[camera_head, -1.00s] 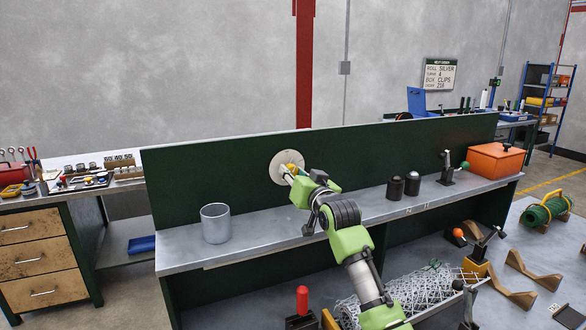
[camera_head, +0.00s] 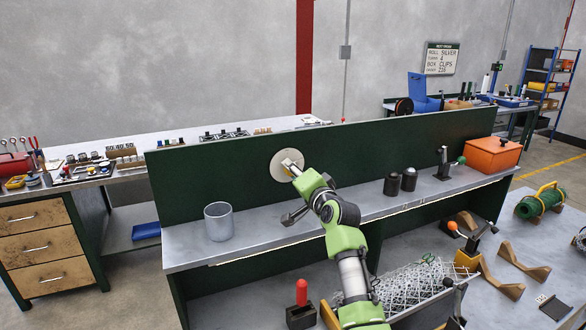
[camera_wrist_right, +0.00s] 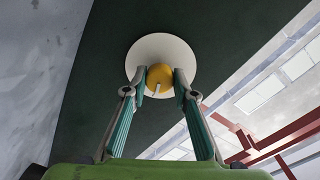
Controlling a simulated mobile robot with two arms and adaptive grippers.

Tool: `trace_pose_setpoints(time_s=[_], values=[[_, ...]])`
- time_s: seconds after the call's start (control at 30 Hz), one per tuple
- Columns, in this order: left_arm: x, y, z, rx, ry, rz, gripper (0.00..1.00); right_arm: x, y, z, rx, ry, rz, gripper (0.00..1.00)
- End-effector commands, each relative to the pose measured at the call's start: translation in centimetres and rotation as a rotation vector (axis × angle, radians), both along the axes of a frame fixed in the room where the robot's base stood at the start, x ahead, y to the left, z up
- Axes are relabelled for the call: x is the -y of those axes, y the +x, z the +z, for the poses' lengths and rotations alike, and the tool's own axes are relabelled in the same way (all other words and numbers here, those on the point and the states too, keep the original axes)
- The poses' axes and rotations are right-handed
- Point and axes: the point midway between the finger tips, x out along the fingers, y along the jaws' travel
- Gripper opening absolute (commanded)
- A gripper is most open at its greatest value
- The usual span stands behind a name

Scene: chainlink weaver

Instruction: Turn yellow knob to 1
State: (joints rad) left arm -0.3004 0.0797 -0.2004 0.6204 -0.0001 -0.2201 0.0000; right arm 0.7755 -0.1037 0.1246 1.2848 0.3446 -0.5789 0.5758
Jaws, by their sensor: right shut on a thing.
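The yellow knob (camera_wrist_right: 160,74) sits at the middle of a round pale dial plate (camera_wrist_right: 141,50) on the dark green upright panel. A light pointer line shows on the knob's front in the right wrist view. My right gripper (camera_wrist_right: 159,84) has one finger on each side of the knob and is shut on it. In the head view my right gripper (camera_head: 290,168) is at the dial plate (camera_head: 278,155) and hides most of the knob. I cannot read any numbers on the plate. My left gripper is not in view.
A grey metal cup (camera_head: 218,222) stands on the shelf left of the arm.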

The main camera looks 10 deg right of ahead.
Motion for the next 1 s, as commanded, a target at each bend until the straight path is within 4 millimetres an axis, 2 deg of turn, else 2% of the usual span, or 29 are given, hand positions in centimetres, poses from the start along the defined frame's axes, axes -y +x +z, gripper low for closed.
trace_pose_setpoints(time_s=[0.6,0.63,0.7,1.0], values=[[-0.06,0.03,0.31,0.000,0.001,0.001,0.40,0.00,0.01,-0.08,-0.009,0.042,0.000,0.04],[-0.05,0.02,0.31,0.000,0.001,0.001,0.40,-0.01,0.01,-0.09,-0.009,0.042,0.001,0.31],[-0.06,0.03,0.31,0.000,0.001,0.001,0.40,0.00,0.00,-0.07,-0.008,0.041,0.000,0.43],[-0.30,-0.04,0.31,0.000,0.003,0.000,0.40,0.01,-0.01,-0.03,-0.008,0.039,0.000,0.43]])
